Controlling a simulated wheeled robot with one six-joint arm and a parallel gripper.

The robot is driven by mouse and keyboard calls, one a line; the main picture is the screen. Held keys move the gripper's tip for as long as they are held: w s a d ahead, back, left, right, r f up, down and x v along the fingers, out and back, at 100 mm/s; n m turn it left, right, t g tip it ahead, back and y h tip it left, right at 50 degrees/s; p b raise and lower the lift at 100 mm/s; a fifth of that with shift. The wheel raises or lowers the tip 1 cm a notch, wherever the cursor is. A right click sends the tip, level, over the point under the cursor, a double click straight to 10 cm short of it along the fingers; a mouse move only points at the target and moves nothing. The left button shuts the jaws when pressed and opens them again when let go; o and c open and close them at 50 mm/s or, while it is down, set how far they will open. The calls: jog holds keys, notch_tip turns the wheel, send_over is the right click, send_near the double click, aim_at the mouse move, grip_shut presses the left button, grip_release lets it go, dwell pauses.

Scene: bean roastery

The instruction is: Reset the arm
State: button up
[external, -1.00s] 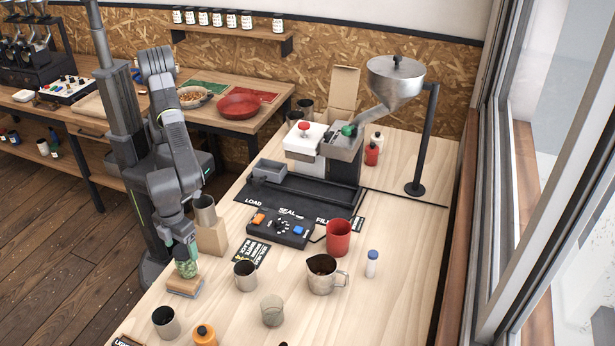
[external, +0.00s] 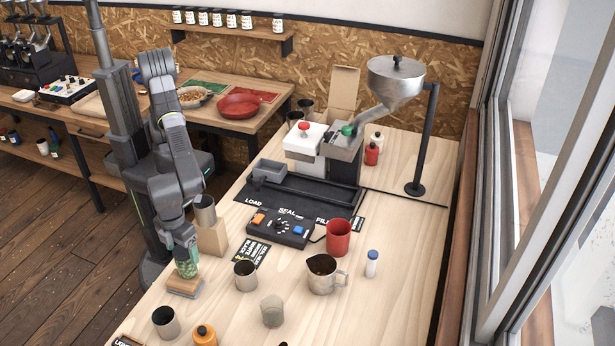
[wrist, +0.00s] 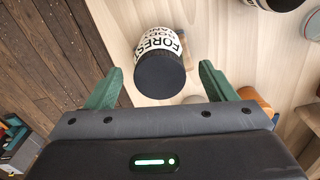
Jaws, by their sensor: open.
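My gripper (external: 186,262) points down over the left edge of the wooden worktable, above a small tan block or pad (external: 185,287). In the wrist view my gripper (wrist: 160,88) has its two green fingers spread apart. A dark-ended cylinder (wrist: 160,75) with a white label reading "FORES" lies between them in the picture, with a gap on both sides. Something green and patterned shows at the fingertips in the external view; I cannot tell whether it is that cylinder.
A metal cup (external: 204,212) on a wooden block stands close right of my arm. Several cups, an orange-capped jar (external: 204,335) and a metal pitcher (external: 321,274) stand nearby. A control box (external: 281,228) and hopper (external: 396,80) are farther back. Floor is open at left.

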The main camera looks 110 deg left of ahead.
notch_tip(320, 180, down, 3)
jog(key=shift+a+r+p, duration=0.1)
jog(key=shift+r+p, duration=0.05)
jog(key=shift+p, duration=0.15)
notch_tip(320, 180, up, 11)
jog(key=shift+b, duration=0.65)
jog(key=shift+s+f, duration=0.1)
jog(key=shift+f, duration=0.2)
notch_tip(320, 180, down, 11)
jog(key=shift+r+p, duration=0.1)
jog(key=shift+p, duration=0.65)
notch_tip(320, 180, up, 20)
jog(key=b, duration=0.2)
jog(key=w+a+r+n, duration=0.1)
jog(key=w+a+n, duration=0.3)
jog(key=a, duration=0.6)
jog(key=w+a+r+n, duration=0.1)
jog(key=w+a+n, duration=0.1)
jog(key=w+a, duration=0.55)
jog(key=a+n, duration=0.5)
jog(key=a, duration=1.7)
jog(key=shift+s+a+f+n, duration=0.15)
jog(key=shift+s+a+n, duration=0.15)
jog(key=shift+s, duration=0.15)
